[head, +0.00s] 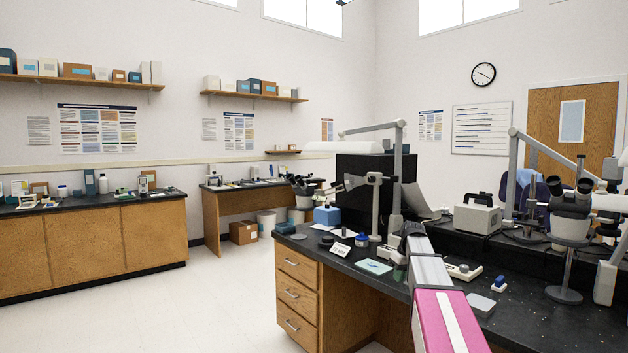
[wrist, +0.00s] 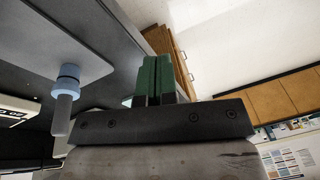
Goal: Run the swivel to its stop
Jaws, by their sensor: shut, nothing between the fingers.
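My gripper (wrist: 157,78) shows in the wrist view with its two green fingers together and nothing between them. In the head view, my arm reaches over the black bench, and the gripper end (head: 399,262) is small and partly hidden by the arm. A grey upright stand with a short top arm (head: 375,205) is on the bench beyond it. A taller jointed grey arm (head: 396,170) rises behind. I cannot tell which part is the swivel. A grey post with a light blue collar (wrist: 67,85) is left of the fingers in the wrist view, apart from them.
A white label card (head: 340,250), a pale green pad (head: 374,266) and a blue-topped jar (head: 362,240) are near the gripper. A microscope (head: 571,220) and a beige box device (head: 477,217) stand to the right. Open floor (head: 225,300) is left of the bench.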

